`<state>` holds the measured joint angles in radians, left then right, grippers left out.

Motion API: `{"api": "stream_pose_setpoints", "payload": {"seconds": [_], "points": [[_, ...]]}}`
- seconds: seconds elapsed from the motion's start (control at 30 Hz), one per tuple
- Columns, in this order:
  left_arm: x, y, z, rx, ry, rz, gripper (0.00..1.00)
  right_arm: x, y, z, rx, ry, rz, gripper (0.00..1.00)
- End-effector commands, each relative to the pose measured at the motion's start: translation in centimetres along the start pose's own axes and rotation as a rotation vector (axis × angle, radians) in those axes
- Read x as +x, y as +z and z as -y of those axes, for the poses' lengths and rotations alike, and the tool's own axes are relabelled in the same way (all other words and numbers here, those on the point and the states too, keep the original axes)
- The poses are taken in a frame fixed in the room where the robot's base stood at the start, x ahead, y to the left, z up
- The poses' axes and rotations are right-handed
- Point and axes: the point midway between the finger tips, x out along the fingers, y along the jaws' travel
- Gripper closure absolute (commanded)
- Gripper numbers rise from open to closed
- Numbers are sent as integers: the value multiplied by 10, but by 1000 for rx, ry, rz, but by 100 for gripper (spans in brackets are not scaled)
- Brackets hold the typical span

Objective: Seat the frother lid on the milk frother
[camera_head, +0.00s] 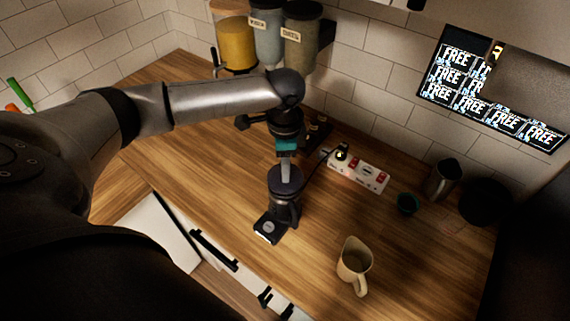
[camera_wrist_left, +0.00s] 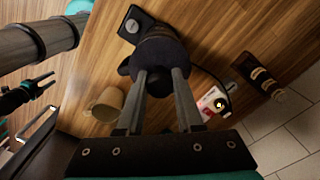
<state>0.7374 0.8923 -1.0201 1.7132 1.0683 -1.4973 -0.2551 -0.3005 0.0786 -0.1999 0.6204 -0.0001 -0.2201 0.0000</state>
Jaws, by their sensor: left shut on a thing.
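The milk frother (camera_head: 287,213) is a dark upright jug on a base with a round pale button, on the wooden counter. Its base also shows in the left wrist view (camera_wrist_left: 131,24). The dark round frother lid (camera_head: 285,180) is directly over the frother's top; I cannot tell whether it is fully seated. My left gripper (camera_head: 286,172) points down from above, shut on the lid's knob (camera_wrist_left: 158,82). The lid hides the frother's opening in the wrist view. My right gripper (camera_wrist_left: 46,92) is at the left of the wrist view, its fingers apart and empty.
A beige pitcher (camera_head: 352,266) stands right of the frother near the front edge. Dispensers (camera_head: 268,32) hang at the back wall. The counter left of the frother is clear.

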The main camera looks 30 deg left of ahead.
Motion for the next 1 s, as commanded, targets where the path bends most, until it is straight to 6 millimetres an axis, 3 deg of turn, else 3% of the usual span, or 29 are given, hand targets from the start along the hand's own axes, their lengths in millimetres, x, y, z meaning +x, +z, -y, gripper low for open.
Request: {"api": "stream_pose_setpoints", "payload": {"seconds": [1.0], "points": [[16, 0, 0, 0, 0, 1, 100, 4, 0, -1, -1, 1, 0, 50]]}}
